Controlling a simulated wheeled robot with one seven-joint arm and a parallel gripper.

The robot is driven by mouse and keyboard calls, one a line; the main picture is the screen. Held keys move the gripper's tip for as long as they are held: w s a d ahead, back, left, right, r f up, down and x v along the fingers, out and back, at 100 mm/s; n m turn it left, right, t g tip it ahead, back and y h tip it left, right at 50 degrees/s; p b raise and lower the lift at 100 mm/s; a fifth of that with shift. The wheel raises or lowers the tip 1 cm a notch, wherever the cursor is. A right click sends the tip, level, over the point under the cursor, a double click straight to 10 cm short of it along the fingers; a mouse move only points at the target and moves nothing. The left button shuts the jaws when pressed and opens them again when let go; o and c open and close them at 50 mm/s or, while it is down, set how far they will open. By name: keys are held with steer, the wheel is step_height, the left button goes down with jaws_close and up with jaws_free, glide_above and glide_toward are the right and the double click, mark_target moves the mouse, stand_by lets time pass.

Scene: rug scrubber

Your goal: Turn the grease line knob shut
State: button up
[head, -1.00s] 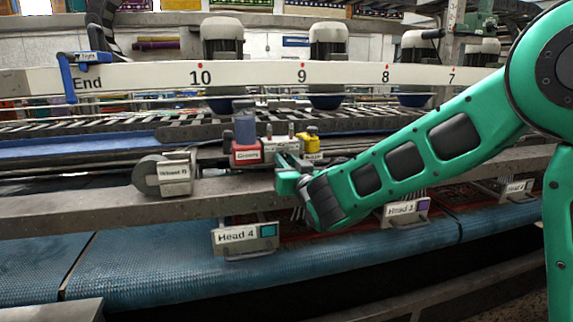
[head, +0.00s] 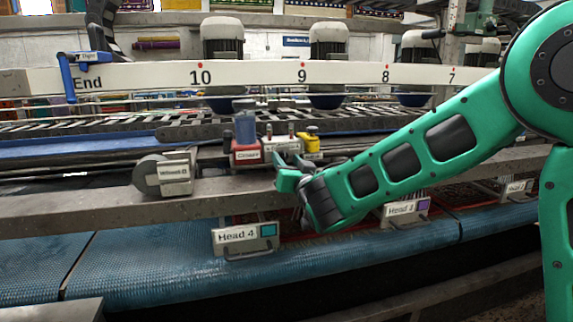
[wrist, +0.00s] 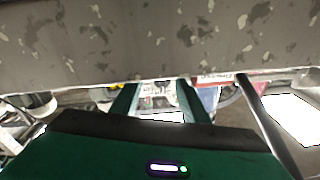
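A red block (head: 246,153) with a label that seems to read Grease sits on the machine rail, with a blue-grey cylinder (head: 245,128) on top. To its right are a white labelled block (head: 281,146) with small studs and a yellow part (head: 312,141). I cannot tell which part is the grease line knob. My gripper (head: 289,163) is just in front of the white block. In the wrist view its two green fingers stand apart (wrist: 157,88), with a pale part beyond the gap. Contact with any part cannot be made out.
A grey metal rail (head: 90,210) runs along the front and fills the top of the wrist view (wrist: 160,40). A grey roller unit (head: 174,175) stands left of the blocks.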

steer(key=shift+s, duration=0.1)
steer(key=v, duration=1)
steer(key=shift+s, duration=0.25)
steer(key=shift+d, duration=0.15)
